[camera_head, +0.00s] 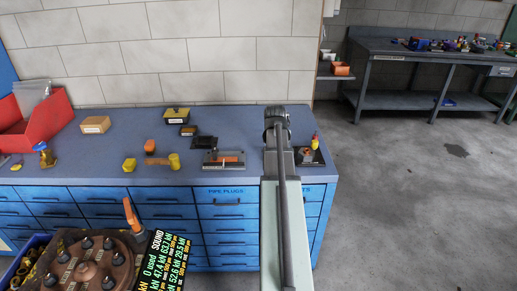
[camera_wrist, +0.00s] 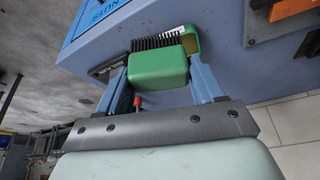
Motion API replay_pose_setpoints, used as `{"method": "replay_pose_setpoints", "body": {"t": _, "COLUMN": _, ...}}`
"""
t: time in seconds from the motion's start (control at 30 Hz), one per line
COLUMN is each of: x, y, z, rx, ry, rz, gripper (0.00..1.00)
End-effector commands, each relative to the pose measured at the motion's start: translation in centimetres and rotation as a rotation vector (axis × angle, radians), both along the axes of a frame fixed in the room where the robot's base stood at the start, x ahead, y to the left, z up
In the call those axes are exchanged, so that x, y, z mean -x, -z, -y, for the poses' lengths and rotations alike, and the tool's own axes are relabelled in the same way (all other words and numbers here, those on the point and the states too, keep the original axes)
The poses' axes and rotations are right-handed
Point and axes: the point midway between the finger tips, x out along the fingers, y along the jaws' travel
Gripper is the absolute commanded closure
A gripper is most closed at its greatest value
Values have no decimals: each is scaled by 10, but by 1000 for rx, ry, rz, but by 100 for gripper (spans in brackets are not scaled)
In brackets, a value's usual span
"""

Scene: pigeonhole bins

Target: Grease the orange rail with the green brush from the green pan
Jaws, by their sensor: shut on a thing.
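My gripper (camera_wrist: 160,70) is shut on the green brush (camera_wrist: 158,69), with one blue finger on each side of its green block. The black bristles point away from the wrist, over the blue bench top near its front edge. I cannot tell whether they touch anything. A paler green piece shows beside the bristles; I cannot tell whether it is the green pan. The orange rail (camera_head: 231,158) sits on a grey plate on the bench, left of my arm. An orange bar, perhaps this rail, shows at the wrist view's upper right. In the head view my arm hides the gripper and brush.
The blue bench (camera_head: 215,119) also holds yellow pieces (camera_head: 174,161), a yellow-topped box (camera_head: 177,115), a tan box (camera_head: 95,125) and a red bin (camera_head: 42,124). A dark plate with a red-and-yellow bottle (camera_head: 315,141) stands right of my arm.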

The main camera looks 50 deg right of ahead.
Motion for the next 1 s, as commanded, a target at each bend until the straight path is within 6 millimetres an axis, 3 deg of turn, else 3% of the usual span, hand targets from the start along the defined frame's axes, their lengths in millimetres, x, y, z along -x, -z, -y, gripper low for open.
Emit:
{"method": "replay_pose_setpoints", "body": {"t": 0.1, "x": 5, "y": 10, "z": 29, "rx": 0, "ry": -21, "rz": 0, "gripper": 83}}
{"method": "replay_pose_setpoints", "body": {"t": 0.2, "x": -6, "y": 18, "z": 45, "rx": 0, "ry": -96, "rz": 0, "gripper": 83}}
{"method": "replay_pose_setpoints", "body": {"t": 0.6, "x": -56, "y": 12, "z": 63, "rx": 0, "ry": -526, "rz": 3, "gripper": 83}}
{"method": "replay_pose_setpoints", "body": {"t": 1.0, "x": -61, "y": 10, "z": 63, "rx": 2, "ry": -787, "rz": 1, "gripper": 83}}
